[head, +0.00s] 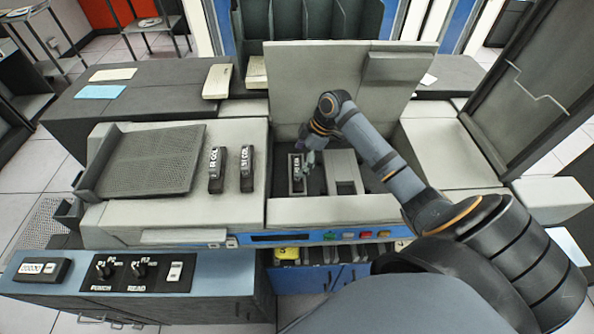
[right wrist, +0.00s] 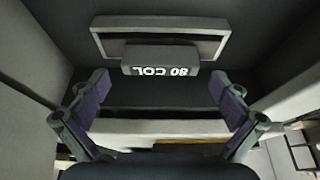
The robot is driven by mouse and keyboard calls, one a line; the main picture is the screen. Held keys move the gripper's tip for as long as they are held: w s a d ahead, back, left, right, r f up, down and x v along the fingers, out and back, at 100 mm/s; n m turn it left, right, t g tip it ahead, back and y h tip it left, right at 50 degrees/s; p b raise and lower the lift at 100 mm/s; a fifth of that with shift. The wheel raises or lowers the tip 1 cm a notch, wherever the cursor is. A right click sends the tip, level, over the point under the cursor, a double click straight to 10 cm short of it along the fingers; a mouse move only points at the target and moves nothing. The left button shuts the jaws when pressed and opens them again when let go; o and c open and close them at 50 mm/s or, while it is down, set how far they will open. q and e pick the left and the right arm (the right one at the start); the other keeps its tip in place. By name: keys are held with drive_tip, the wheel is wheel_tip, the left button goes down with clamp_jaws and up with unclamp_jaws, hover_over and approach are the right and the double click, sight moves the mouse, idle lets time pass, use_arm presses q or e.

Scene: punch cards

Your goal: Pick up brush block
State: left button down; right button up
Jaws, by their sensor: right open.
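A dark brush block (head: 297,172) stands in a light rectangular frame inside the open bay of the card machine. In the right wrist view the block (right wrist: 160,60) shows its white label "80 COL" upside down, with the pale frame around it. My right gripper (head: 312,154) reaches into the bay, just right of the block. In the right wrist view its two purple-padded fingers (right wrist: 160,92) are spread wide, with nothing between them. The block lies beyond the fingertips, apart from them. My left gripper is not in view.
Two similar dark blocks, a left one (head: 216,169) and a right one (head: 247,168), stand on the machine's top left of the bay. A light empty-looking holder (head: 345,172) sits right of the framed block. The raised lid (head: 320,85) stands behind the bay. Bay walls are close.

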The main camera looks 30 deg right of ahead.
drive_tip(key=shift+x, duration=1.45)
drive_tip(key=c, duration=1.2)
